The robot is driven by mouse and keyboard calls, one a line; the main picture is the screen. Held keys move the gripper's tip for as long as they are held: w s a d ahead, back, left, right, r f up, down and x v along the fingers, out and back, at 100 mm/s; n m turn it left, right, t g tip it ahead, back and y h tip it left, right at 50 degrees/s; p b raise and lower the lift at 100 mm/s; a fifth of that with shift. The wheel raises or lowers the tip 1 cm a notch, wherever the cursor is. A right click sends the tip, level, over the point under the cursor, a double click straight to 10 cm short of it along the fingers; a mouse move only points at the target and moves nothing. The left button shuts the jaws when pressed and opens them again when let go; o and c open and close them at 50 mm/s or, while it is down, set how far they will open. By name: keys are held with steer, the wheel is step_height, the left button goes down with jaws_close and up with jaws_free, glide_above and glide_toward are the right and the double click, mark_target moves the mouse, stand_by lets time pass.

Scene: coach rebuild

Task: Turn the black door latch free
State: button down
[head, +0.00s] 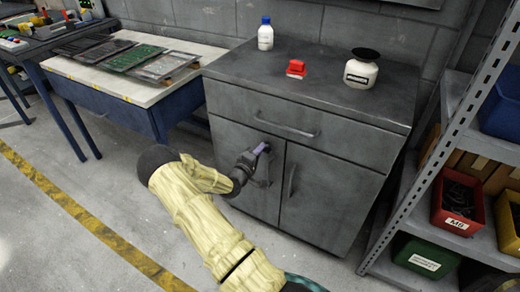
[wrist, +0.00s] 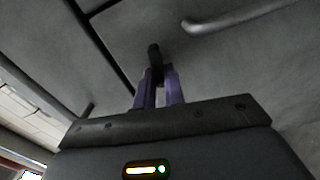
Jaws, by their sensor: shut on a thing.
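The black door latch (wrist: 154,52) shows in the wrist view as a small dark piece on the grey cabinet front, between the tips of my two purple fingers. My gripper (wrist: 158,78) is shut on it. In the head view my gripper (head: 263,151) is at the upper part of the left door of the grey cabinet (head: 230,150), close to the gap between the doors. The latch cannot be made out there, as my gripper covers that spot. Both doors look closed.
The right door has an upright handle (head: 291,181) close by, and the drawer above has a long handle (head: 286,126). On top stand a white bottle (head: 265,37), a red object (head: 296,69) and a white container (head: 360,72). A shelf rack (head: 470,120) stands at right.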

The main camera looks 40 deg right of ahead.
steer(key=shift+f+n, duration=0.1)
steer(key=shift+n, duration=0.4)
steer(key=c, duration=1.5)
jaws_free()
steer(key=p+v, duration=0.2)
steer(key=v, duration=1.5)
steer(key=shift+a, duration=0.25)
steer(key=shift+w, duration=0.1)
